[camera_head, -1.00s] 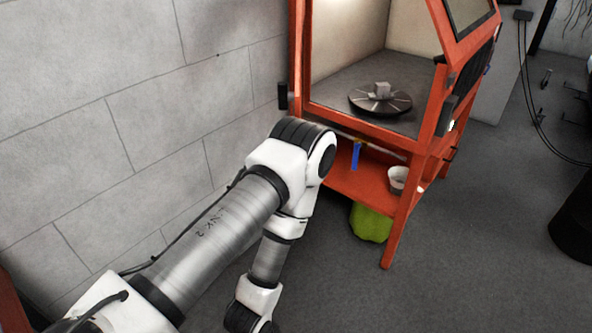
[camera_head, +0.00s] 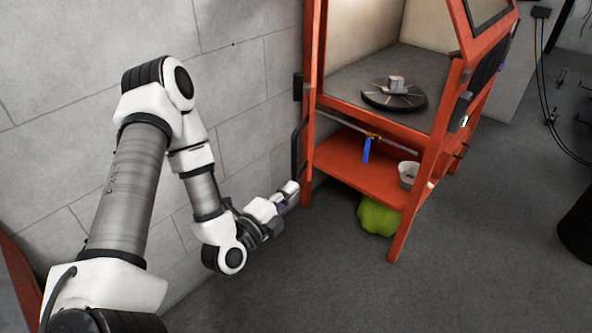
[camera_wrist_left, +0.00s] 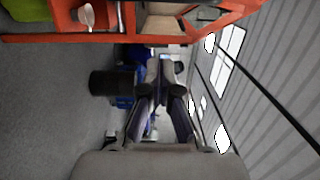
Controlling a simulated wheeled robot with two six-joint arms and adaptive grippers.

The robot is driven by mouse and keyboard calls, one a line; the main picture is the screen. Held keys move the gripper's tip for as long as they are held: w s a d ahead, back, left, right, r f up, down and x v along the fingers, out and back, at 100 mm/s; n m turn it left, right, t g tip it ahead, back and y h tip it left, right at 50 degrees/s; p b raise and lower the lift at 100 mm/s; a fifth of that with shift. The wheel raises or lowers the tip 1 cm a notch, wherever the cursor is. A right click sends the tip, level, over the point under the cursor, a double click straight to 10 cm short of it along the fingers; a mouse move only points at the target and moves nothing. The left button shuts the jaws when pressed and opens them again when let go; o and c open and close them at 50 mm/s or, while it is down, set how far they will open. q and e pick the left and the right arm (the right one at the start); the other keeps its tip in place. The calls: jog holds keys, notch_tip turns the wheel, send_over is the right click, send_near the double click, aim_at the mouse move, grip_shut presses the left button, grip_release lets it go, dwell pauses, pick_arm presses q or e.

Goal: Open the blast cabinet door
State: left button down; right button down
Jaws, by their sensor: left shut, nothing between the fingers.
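The blast cabinet has an orange frame (camera_head: 432,160) and stands right of centre in the head view. Its interior shows through the open front, with a dark turntable (camera_head: 381,96) carrying a small grey block. An upright orange member, apparently the door seen nearly edge-on (camera_head: 314,75), stands at the left front. A black bar handle (camera_head: 295,150) runs down its left side. My left gripper (camera_head: 290,192) is shut and empty, just below the handle's lower end. Its closed fingers (camera_wrist_left: 164,70) fill the middle of the left wrist view. My right gripper is not in view.
A grey block wall (camera_head: 240,60) runs close behind my left arm. The cabinet's lower shelf (camera_head: 350,165) carries a white bucket (camera_head: 408,174) and a blue-handled tool (camera_head: 367,149). A green sack (camera_head: 379,215) lies beneath. The grey floor in front is clear.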

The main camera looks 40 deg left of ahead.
pick_arm(q)
jog(key=w+a+p, duration=0.1)
jog(key=w+a, duration=0.2)
jog(key=w, duration=0.5)
jog(key=shift+w+a, duration=0.35)
jog(key=shift+a+p, duration=0.1)
jog(key=shift+p, duration=0.2)
